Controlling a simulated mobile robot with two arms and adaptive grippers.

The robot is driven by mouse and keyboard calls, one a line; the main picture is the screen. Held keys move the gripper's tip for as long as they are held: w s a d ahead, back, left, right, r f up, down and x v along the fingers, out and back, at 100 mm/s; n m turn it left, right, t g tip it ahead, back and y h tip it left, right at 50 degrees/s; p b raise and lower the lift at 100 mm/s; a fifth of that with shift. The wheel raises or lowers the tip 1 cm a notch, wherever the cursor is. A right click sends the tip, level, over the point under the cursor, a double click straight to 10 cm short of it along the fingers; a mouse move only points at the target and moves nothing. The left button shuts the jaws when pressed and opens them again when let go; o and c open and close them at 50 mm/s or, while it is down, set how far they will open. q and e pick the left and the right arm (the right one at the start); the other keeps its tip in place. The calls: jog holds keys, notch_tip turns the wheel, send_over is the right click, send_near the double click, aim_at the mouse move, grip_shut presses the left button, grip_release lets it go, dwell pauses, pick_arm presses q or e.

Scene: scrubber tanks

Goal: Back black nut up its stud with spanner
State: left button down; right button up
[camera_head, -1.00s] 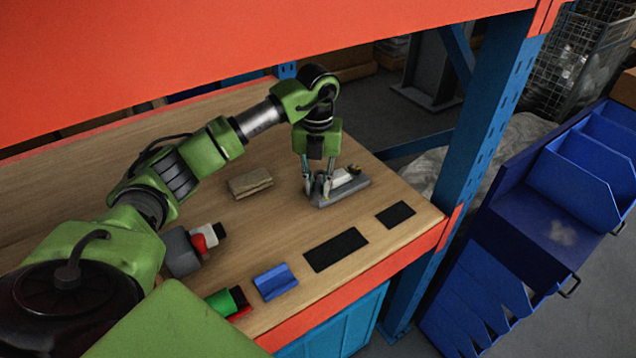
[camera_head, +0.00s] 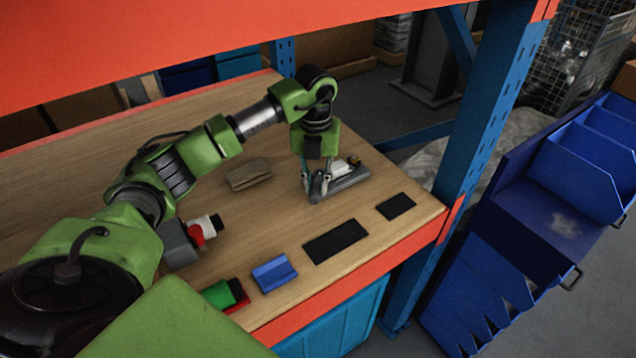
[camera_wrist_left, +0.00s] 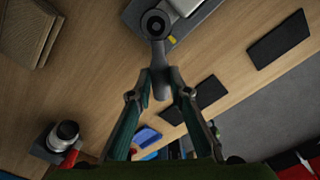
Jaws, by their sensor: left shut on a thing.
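My left gripper (camera_head: 317,188) is over the near left end of a grey base block (camera_head: 348,182) that carries a white part (camera_head: 342,168). In the left wrist view, the left gripper (camera_wrist_left: 160,76) is shut on the grey handle of the spanner (camera_wrist_left: 161,88). I cannot tell how well the spanner sits on the nut, or how high the nut is. My right gripper is not in view.
A brown folded piece (camera_head: 249,174) lies left of the block. Black mats (camera_head: 336,242) and a blue holder (camera_head: 273,274) lie along the front edge. A red and white item (camera_head: 203,230) stands near my arm. The blue rack post (camera_head: 480,130) rises at the right.

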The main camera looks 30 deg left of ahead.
pick_arm(q)
jog(key=shift+r, duration=0.3)
jog(key=shift+r+p, duration=0.5)
jog(key=shift+p, duration=0.05)
jog(key=shift+r, duration=0.1)
jog(key=shift+r+p, duration=0.6)
jog(key=shift+r, duration=0.15)
